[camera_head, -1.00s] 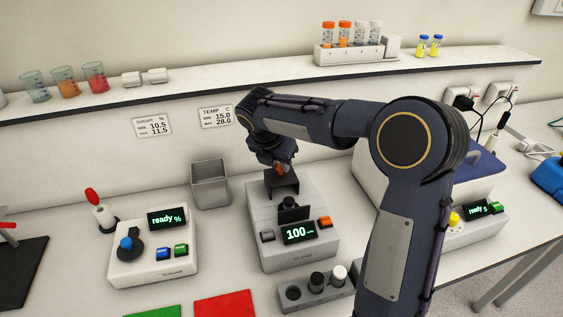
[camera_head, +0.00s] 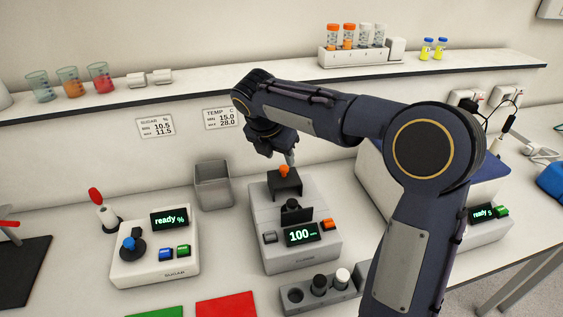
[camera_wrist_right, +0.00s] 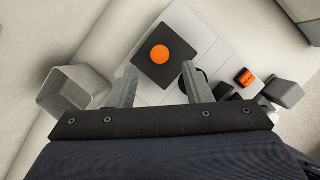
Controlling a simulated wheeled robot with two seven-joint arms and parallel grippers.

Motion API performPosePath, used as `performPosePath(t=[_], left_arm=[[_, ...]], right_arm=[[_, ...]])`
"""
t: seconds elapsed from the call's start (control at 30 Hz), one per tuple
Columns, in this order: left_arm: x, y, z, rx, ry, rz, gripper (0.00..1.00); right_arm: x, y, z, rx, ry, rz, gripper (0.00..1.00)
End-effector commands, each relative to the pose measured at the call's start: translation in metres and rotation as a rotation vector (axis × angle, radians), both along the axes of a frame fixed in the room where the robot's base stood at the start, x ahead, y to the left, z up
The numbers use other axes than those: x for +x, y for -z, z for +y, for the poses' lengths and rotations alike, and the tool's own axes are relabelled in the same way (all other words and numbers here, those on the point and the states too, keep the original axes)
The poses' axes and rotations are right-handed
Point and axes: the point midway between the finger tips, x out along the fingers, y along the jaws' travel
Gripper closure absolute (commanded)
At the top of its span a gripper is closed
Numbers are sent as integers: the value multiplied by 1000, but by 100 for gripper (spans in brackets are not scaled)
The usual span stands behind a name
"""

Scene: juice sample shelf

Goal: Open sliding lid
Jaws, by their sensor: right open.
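The grey meter (camera_head: 322,258) with a "100" display stands mid-bench. On its top is a black hood-like cover (camera_head: 287,187) with an orange round knob (camera_head: 284,171), which appears to be the lid. It also shows in the right wrist view as a black square (camera_wrist_right: 148,73) with an orange disc (camera_wrist_right: 159,54). My right gripper (camera_head: 290,160) is just above and behind the knob, apart from it. In the wrist view its two fingers (camera_wrist_right: 160,78) are spread and empty, with the knob beyond their tips. My left gripper is not in view.
A grey open bin (camera_head: 213,187) stands left of the meter. A white sugar device (camera_head: 153,252) is farther left. A holder with dark and white caps (camera_head: 320,290) lies in front. A shelf with vials (camera_head: 352,55) runs behind. My right arm hides part of the right-hand device.

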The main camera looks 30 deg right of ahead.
Motion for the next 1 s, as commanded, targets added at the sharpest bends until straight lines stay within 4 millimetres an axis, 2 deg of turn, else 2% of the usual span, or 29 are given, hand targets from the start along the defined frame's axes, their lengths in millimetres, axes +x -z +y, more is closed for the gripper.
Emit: performPosePath(t=[0.1,0.23,0.8,0.87,0.97,1.0], left_arm=[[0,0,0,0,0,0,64],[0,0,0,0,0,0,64],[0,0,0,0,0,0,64],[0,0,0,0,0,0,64],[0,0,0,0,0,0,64],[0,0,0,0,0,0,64]], right_arm=[[-3,-17,6,1,-2,-2,55],[-6,-26,9,1,-1,0,55],[-8,-28,9,6,9,-4,55],[-14,-29,8,25,40,-17,55],[-36,-30,5,100,162,-63,55],[-49,-29,4,145,236,-89,55]])
